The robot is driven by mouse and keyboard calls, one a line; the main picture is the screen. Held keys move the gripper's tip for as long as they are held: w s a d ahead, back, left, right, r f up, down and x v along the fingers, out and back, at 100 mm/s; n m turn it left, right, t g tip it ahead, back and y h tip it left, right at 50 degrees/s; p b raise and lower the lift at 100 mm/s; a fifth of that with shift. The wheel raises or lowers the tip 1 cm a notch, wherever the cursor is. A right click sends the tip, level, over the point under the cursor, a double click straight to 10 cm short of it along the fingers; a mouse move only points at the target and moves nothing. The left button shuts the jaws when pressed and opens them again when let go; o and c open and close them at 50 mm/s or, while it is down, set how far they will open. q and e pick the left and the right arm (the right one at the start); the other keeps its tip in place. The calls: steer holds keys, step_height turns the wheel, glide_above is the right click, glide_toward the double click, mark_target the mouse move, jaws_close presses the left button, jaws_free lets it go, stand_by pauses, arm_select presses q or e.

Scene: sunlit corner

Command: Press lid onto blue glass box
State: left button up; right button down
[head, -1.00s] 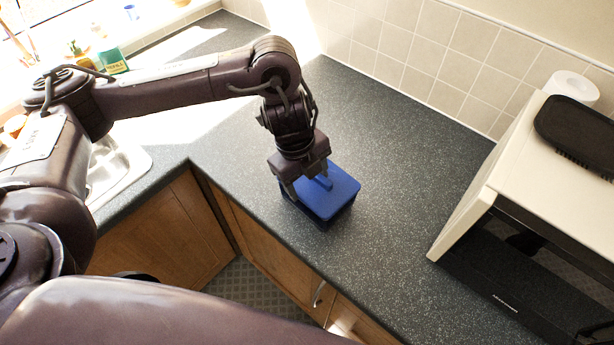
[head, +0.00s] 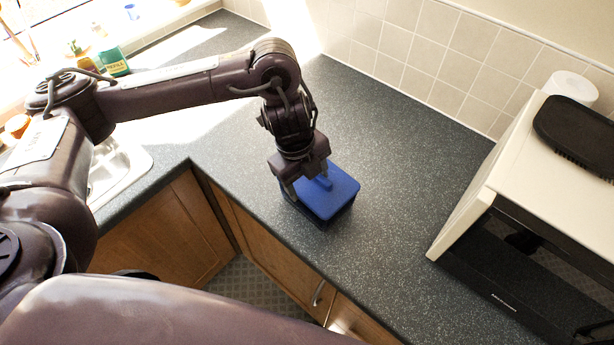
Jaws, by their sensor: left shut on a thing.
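The blue lid (head: 338,195) lies over the box (head: 318,217) on the dark worktop, near its front edge. A raised blue handle stands on the lid's top. The box shows only as a dark blue side below the lid, so I cannot tell how tightly the two meet. My left gripper (head: 308,187) points down over the lid and is shut on the lid's handle. Its fingers partly hide the lid's left side. My right gripper is not in view.
A cream microwave (head: 465,205) stands at the right, with a black brush-like object (head: 580,138) on top. A white roll (head: 572,88) is behind it. A sink (head: 120,170) is at the left. The speckled worktop (head: 385,135) behind and right of the box is clear.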

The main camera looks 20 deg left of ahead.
arm_select(q)
steer(key=shift+f, duration=0.45)
stand_by(1.0)
steer(key=shift+f, duration=0.1)
stand_by(0.7)
steer(key=o, duration=1.1)
steer(key=shift+c, duration=0.2)
steer(key=shift+o, duration=0.4)
steer(key=shift+o, duration=0.8)
